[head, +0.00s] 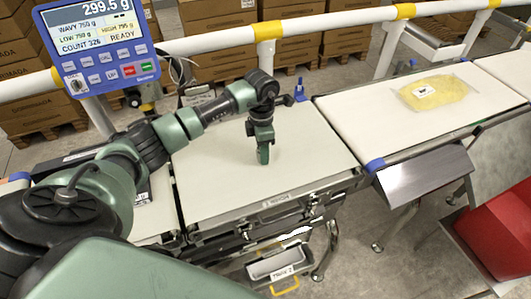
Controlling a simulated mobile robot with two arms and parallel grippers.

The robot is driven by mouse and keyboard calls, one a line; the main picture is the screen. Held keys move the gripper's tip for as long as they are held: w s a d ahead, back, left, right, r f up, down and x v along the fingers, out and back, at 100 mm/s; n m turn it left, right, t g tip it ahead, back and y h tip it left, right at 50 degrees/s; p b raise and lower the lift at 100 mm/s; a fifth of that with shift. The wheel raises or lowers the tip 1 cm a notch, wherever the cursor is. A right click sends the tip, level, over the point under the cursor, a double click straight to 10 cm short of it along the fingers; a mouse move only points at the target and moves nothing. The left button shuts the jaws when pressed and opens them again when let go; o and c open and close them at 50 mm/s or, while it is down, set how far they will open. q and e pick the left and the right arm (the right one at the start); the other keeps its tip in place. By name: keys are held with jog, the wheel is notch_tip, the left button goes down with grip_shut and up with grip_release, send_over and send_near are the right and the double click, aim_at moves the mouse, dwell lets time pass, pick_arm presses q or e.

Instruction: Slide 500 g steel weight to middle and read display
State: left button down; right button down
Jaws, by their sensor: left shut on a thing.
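My left gripper (263,155) reaches down to the white weighing belt (220,190), near the belt's middle. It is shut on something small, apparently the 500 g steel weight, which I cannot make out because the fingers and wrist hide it. The blue display unit (98,45) is at the upper left. Its top line reads 299.5 g, with LOW 750 g, HIGH 795 g, COUNT 326 and READY below. My right gripper is not in view.
A second white belt (350,115) to the right carries a clear bag of yellow food (433,92). A white guard rail (340,22) runs behind the belts, with stacked cartons (220,70) beyond. A steel chute (425,175) and a red bin (500,235) are at the right.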

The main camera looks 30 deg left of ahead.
pick_arm(q)
jog(key=shift+w+d, duration=0.15)
jog(key=shift+w, duration=0.1)
jog(key=c, duration=0.9)
grip_release()
jog(key=shift+r, duration=0.15)
notch_tip(320, 180, up, 8)
jog(key=shift+w+f+b, duration=0.1)
jog(key=shift+f+b, duration=0.1)
jog(key=shift+b, duration=0.8)
jog(key=shift+f, duration=0.1)
